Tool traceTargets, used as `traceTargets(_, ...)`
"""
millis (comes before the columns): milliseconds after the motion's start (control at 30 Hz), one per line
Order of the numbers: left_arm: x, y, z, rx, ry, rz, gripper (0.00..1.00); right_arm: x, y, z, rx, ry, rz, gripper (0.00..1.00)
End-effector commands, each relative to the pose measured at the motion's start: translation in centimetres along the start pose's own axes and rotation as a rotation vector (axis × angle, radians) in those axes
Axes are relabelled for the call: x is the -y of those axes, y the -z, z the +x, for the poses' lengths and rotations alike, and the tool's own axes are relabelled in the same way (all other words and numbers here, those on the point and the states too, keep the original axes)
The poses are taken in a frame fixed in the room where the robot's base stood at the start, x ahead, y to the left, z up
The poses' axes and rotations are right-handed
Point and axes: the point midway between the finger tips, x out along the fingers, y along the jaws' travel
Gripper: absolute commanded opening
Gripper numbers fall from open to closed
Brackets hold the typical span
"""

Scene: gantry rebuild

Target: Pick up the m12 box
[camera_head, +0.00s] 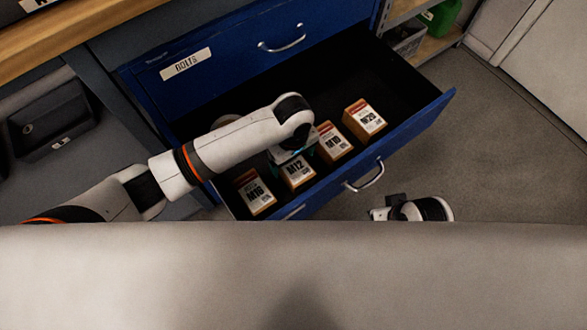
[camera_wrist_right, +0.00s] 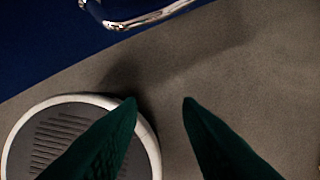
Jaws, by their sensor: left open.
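The M12 box (camera_head: 299,174) is a small orange carton with a white label, standing in the open blue drawer (camera_head: 424,118). My left gripper (camera_head: 291,158) is open above the rear part of this box, with teal fingers showing just behind its label. The wrist hides the back of the box, and I cannot tell whether the fingers touch it. My right gripper (camera_wrist_right: 159,103) is open and empty over the floor, beside a drawer's metal handle; in the head view its arm shows right of the drawer front.
The M16 box (camera_head: 256,193) stands left of the M12 box. A box that seems to read M10 (camera_head: 333,141) and the M20 box (camera_head: 365,118) stand to its right. The drawer handle (camera_head: 366,178) sticks out in front. A closed drawer labelled BOLTS (camera_head: 187,64) is above.

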Motion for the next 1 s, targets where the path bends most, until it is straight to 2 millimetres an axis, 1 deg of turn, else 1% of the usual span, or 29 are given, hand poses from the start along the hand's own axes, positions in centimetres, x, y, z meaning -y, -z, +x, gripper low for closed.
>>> traceTargets(167, 0.0, 0.0, 0.7, 0.001, -0.001, 0.0, 0.89, 0.0, 0.0, -1.0, 0.006, 0.001, 0.001, 0.32)
traceTargets(333, 0.1, -0.1, 2.2, 0.001, -0.001, -0.001, 0.89, 0.1, 0.1, -3.4, 0.02, 0.003, 0.002, 0.32)
traceTargets(367, 0.1, -0.1, 3.2, 0.001, -0.003, 0.0, 0.89, 0.1, 0.4, -2.6, 0.016, 0.003, 0.002, 0.32)
traceTargets(400, 0.1, -0.1, 3.9, 0.001, -0.002, 0.0, 0.89, 0.1, 0.5, -2.2, 0.016, 0.003, 0.002, 0.32)
traceTargets(533, 0.2, -0.1, 5.2, 0.001, 0.0, 0.0, 0.89, 0.1, 0.6, -1.8, 0.016, 0.003, 0.002, 0.32)
traceTargets(633, 0.1, -0.1, 5.5, 0.001, 0.0, 0.0, 0.89, 0.1, 0.6, -1.7, 0.016, 0.003, 0.002, 0.32)
traceTargets(833, 0.1, -0.1, 5.4, 0.001, 0.0, 0.0, 0.89, 0.1, 0.6, -1.8, 0.016, 0.003, 0.002, 0.32)
traceTargets(867, 0.2, -0.1, 5.4, 0.001, 0.001, 0.0, 0.86, 0.1, 0.6, -1.8, 0.016, 0.003, 0.002, 0.32)
traceTargets(1000, 0.1, -0.1, 5.4, 0.001, 0.001, 0.0, 0.63, 0.1, 0.6, -1.8, 0.016, 0.003, 0.002, 0.32)
